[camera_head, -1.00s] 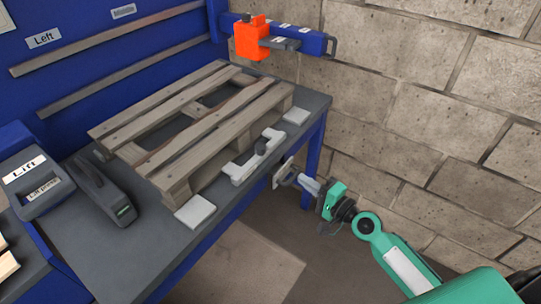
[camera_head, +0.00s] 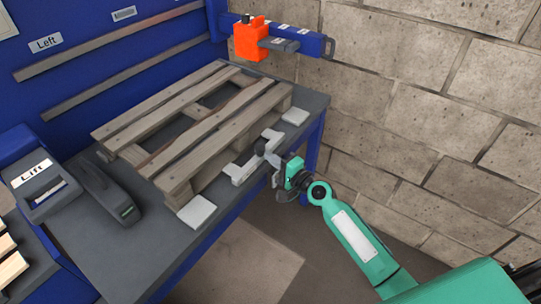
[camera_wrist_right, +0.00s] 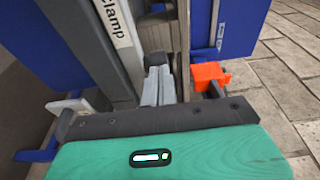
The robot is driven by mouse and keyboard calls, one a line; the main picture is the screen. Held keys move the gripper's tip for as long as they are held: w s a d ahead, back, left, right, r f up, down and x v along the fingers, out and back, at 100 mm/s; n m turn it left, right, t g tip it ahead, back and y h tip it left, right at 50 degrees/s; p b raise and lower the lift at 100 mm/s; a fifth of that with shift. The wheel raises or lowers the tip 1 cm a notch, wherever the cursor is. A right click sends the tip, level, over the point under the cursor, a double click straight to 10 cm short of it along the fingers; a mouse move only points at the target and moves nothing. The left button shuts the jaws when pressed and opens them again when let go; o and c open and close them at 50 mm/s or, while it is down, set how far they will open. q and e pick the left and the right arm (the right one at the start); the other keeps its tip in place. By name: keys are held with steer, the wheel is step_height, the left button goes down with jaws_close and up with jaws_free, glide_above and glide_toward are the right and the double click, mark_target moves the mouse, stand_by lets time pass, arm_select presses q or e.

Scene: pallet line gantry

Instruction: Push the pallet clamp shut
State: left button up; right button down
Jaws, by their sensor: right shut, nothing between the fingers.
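The pallet clamp (camera_head: 243,172) is a pale grey bar on the table's front edge, beside the wooden pallet (camera_head: 205,135). A dark knob (camera_head: 260,147) stands up on it. My right gripper (camera_head: 274,160) is shut and empty, close to the knob on its right side; I cannot tell whether they touch. In the right wrist view, the shut fingers (camera_wrist_right: 158,86) point at a dark grey part beside a strip lettered "Clamp" (camera_wrist_right: 114,22). How far the clamp is from shut cannot be told. My left gripper is not in view.
An orange block (camera_head: 250,40) hangs on a blue beam (camera_head: 310,42) behind the pallet. Pale pads (camera_head: 197,212) lie at the pallet's corners. A dark handheld device (camera_head: 107,192) and a "Lift" box (camera_head: 40,185) stand at left. A block wall (camera_head: 430,110) closes the right side.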

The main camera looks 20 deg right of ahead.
mark_target(260, 152)
steer(key=shift+w+a, duration=0.2)
steer(key=shift+w, duration=0.15)
steer(key=x, duration=0.4)
steer(key=shift+s+a, duration=0.2)
steer(key=shift+a, duration=0.15)
steer(key=shift+w+a, duration=0.1)
steer(key=shift+w, duration=0.05)
steer(key=shift+r, duration=0.1)
